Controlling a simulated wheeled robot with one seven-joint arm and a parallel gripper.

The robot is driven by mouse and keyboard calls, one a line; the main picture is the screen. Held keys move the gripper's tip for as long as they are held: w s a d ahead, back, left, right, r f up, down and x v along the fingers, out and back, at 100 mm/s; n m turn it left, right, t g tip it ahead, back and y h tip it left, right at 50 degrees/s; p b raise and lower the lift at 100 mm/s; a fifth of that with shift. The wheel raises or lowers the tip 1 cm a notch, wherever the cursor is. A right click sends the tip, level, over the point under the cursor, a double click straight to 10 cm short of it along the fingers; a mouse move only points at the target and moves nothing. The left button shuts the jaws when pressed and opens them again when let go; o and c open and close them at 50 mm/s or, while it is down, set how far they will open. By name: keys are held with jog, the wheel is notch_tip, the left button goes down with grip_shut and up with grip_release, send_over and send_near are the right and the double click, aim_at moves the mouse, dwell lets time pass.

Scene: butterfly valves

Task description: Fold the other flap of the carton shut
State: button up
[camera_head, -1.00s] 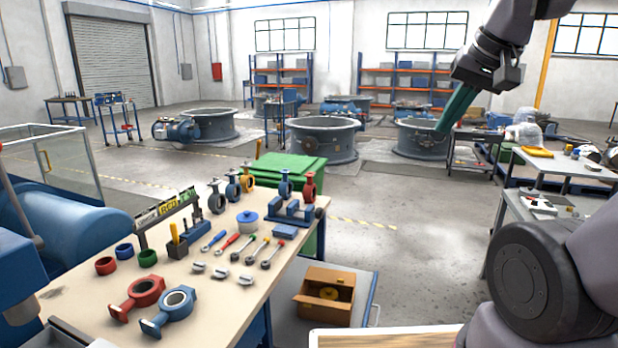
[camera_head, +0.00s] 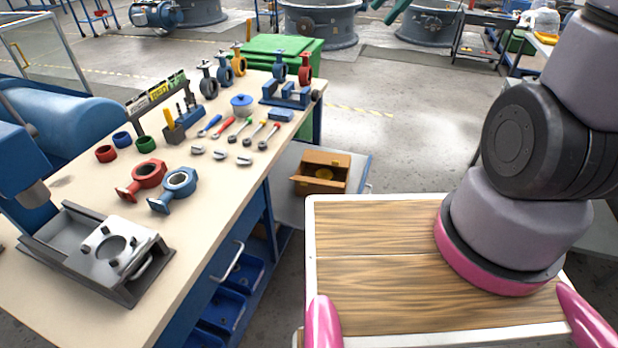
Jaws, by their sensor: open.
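The carton (camera_head: 321,160) is a small brown box on a grey platform (camera_head: 284,165), just right of the workbench. The rest of the gripper is out of view.
The workbench (camera_head: 120,205) on the left carries valve bodies, rings, wrenches and a grey vise-like tray (camera_head: 95,255). A green bin (camera_head: 270,50) stands behind it. My arm and wooden deck fill the right foreground. Grey floor (camera_head: 420,140) is clear beyond the carton.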

aim_at(306, 184)
jog(key=w+a+f+m+y, duration=0.3)
jog(key=w+f+m, duration=0.3)
jog(key=f, duration=0.4)
jog(key=w+a+f+m+y, duration=0.2)
jog(key=w+f+m, duration=0.35)
jog(key=f, duration=0.45)
jog(key=w+a+f+m+y, duration=0.3)
jog(key=w+f+m, duration=0.3)
jog(key=f, duration=0.4)
jog(key=s+f+m+t+h, duration=0.1)
jog(key=s+f+m+t, duration=0.25)
jog(key=f+m, duration=0.95)
jog(key=s+f+m+t, duration=0.2)
jog(key=f+m+t, duration=0.3)
jog(key=f, duration=1.6)
jog(key=shift+m+g, duration=0.35)
jog(key=shift+g, duration=0.4)
jog(key=x, duration=0.9)
jog(key=shift+w+f, duration=0.15)
jog(key=shift+f, duration=0.05)
jog(key=shift+a, duration=0.1)
grip_shut()
